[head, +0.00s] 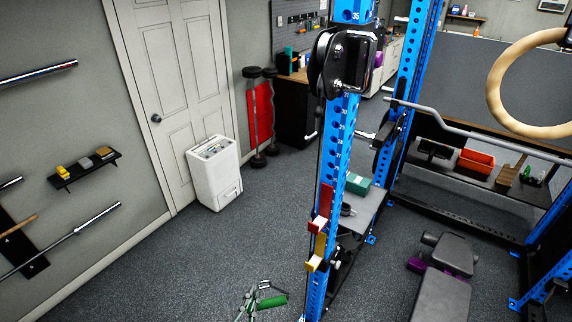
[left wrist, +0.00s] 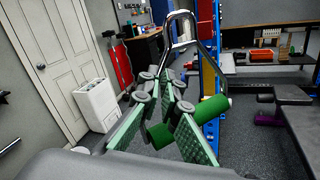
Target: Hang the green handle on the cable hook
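The green handle shows as a green grip (head: 272,302) at the bottom of the head view. In the left wrist view its green grip (left wrist: 213,108) passes between the fingers, and a silver metal loop (left wrist: 181,28) rises beyond them. My left gripper (head: 252,299) is closed around the grip, left of the blue post's foot; its green-padded fingers (left wrist: 163,92) partly hide the grip. A black pulley (head: 343,62) sits high on the blue post, with a thin dark cable (head: 319,135) running down beside it. I cannot clearly make out the cable hook. My right gripper is not in view.
The blue rack post (head: 343,130) carries red (head: 319,222) and yellow (head: 314,262) holders. A bench (head: 442,290) stands right, a wooden ring (head: 500,85) hangs upper right. A white dehumidifier (head: 214,172) stands by the door. The floor left of the post is open.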

